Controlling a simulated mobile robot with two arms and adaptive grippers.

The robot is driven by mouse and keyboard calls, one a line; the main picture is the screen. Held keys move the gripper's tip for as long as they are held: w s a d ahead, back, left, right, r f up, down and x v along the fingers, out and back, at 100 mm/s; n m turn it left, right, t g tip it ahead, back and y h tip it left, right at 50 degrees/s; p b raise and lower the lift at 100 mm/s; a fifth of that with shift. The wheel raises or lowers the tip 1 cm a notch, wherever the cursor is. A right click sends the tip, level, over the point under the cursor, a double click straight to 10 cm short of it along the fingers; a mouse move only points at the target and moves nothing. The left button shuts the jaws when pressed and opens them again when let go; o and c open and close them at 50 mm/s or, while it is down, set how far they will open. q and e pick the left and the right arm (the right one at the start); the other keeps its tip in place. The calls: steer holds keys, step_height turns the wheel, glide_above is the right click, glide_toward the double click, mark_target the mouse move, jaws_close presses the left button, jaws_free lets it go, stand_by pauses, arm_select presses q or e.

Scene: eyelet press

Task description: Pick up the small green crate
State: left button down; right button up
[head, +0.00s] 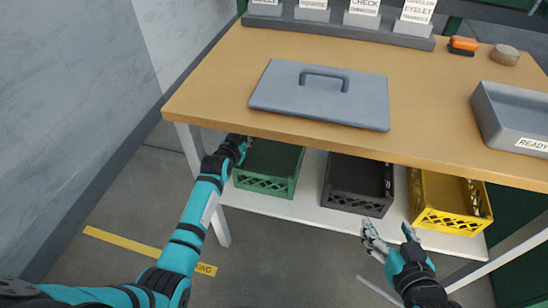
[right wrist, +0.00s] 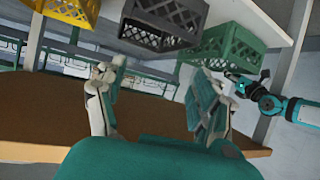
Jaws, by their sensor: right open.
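The small green crate (head: 266,186) stands at the left end of the white shelf under the table. It also shows in the right wrist view (right wrist: 232,44), where its slotted side is visible. My left gripper (head: 237,147) is at the crate's left end, close against it, partly under the tabletop edge. Whether its fingers are closed on the crate wall is not clear. My right gripper (head: 388,228) is open and empty in front of the shelf, below the gap between the black and yellow crates. Its spread fingers also show in the right wrist view (right wrist: 158,80).
A black crate (head: 355,201) and a yellow crate (head: 447,221) share the white shelf (head: 310,212). The wooden tabletop (head: 215,98) overhangs them and holds a grey lid (head: 318,108) and a grey READY tray (head: 500,125). A table leg (head: 220,222) stands near my left arm.

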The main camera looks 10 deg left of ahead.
arm_select(q)
steer(key=shift+r, duration=0.25)
stand_by(0.3)
